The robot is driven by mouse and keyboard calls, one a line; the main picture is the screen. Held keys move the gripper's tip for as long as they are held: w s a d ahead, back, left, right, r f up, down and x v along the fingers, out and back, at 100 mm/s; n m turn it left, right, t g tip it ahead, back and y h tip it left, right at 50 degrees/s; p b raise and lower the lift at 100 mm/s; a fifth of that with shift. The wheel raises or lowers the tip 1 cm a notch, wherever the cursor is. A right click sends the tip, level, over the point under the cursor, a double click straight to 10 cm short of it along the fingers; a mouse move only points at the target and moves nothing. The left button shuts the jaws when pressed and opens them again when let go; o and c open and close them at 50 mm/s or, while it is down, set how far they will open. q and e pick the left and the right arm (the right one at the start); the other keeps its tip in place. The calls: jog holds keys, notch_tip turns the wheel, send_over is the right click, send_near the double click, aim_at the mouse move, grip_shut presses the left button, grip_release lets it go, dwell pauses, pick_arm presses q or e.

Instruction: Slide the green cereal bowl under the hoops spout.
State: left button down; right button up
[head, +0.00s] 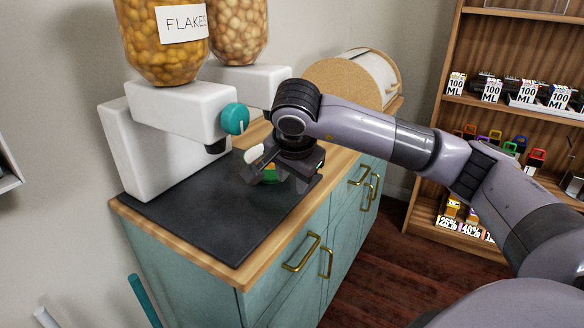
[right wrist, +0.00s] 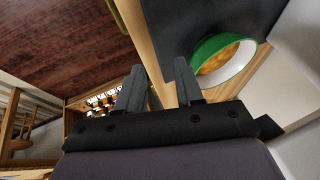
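The green cereal bowl (right wrist: 222,60) shows in the right wrist view, with a pale inside and golden contents, on the dark mat. It lies to the right of both fingers, not between them. In the head view only a little green (head: 270,176) shows; my gripper hides the rest. My right gripper (head: 279,174) is low over the mat near the counter's front edge, open and empty, with its fingers apart in the right wrist view (right wrist: 158,85). The dispenser with tan round pieces (head: 238,30) is behind; its spout is hidden by my arm. My left gripper is out of view.
The FLAKES dispenser (head: 163,115), with a teal knob (head: 235,118), stands nearer on the counter. The dark mat (head: 215,215) is clear at its near end. A round-ended wooden container (head: 345,80) stands beyond. Stocked shelves (head: 510,110) are at right.

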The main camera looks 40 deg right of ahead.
jog(key=shift+w+d+f+p, duration=0.2)
jog(key=shift+w+d+f, duration=0.55)
jog(key=shift+w+d, duration=0.7)
jog(key=shift+w+d+f+p, duration=0.25)
jog(key=shift+w+d+f, duration=0.6)
jog(key=shift+w, duration=1.05)
jog(key=shift+w+d+f+p, duration=0.2)
jog(key=shift+w+d+f, duration=0.45)
jog(key=shift+w+d, duration=0.8)
jog(key=shift+w+a, duration=0.25)
grip_shut()
